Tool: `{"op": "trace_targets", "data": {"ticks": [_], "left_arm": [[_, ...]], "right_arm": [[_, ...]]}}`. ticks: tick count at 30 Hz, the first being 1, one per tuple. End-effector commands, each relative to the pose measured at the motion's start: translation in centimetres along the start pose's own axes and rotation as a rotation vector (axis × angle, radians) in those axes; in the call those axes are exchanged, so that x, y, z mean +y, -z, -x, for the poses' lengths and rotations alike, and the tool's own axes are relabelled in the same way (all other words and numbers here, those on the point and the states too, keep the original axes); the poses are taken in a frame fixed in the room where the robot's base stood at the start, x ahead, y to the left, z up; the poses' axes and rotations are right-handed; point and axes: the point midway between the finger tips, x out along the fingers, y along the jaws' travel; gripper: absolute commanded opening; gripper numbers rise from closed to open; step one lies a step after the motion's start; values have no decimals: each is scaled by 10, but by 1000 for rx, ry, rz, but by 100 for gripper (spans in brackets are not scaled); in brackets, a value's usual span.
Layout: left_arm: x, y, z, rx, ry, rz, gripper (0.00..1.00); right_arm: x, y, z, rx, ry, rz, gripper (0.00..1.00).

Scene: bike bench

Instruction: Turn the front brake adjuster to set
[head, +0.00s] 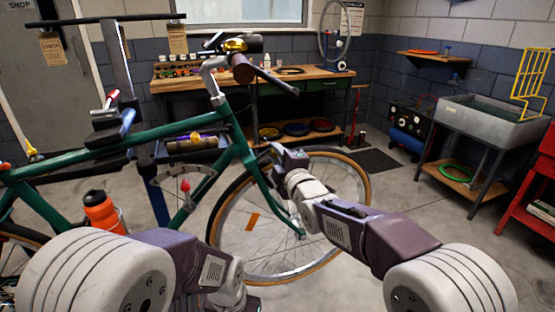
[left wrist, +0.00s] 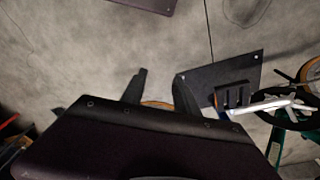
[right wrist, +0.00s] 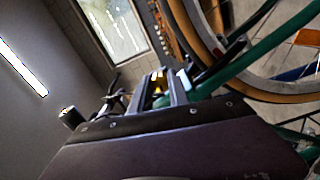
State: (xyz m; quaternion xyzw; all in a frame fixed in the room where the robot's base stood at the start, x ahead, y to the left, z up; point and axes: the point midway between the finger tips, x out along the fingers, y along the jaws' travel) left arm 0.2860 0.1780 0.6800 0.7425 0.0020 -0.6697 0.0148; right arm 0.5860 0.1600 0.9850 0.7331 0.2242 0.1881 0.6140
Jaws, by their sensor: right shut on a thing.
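The green bike (head: 130,150) is held up in a work stand, its front wheel (head: 365,190) toward the right. My right gripper (head: 278,150) is at the top of the front wheel, by the fork crown and front brake. It is shut on a small part there, the front brake adjuster; the fingers hide most of it. In the right wrist view its fingers (right wrist: 169,88) are close together, with a yellow spot showing between them. My left gripper (left wrist: 160,92) is open and empty, over the floor; in the head view its fingers cannot be made out.
A wooden workbench (head: 325,72) stands behind the bike below the window. A grey sink (head: 490,118) and a red cart (head: 530,208) are at the right. An orange bottle (head: 102,212) is on the frame. Clear floor lies right of the front wheel.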

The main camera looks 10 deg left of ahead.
Motion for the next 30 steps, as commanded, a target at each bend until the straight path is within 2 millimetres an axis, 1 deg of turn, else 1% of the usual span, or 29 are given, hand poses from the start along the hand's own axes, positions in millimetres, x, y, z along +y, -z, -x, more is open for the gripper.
{"op": "trace_targets", "data": {"ticks": [1,30], "left_arm": [[0,0,-5,0,0,0,36],[-1,-5,-47,0,0,0,36]], "right_arm": [[-3,0,0,1,1,43,0],[-4,0,0,2,2,964,0]]}}
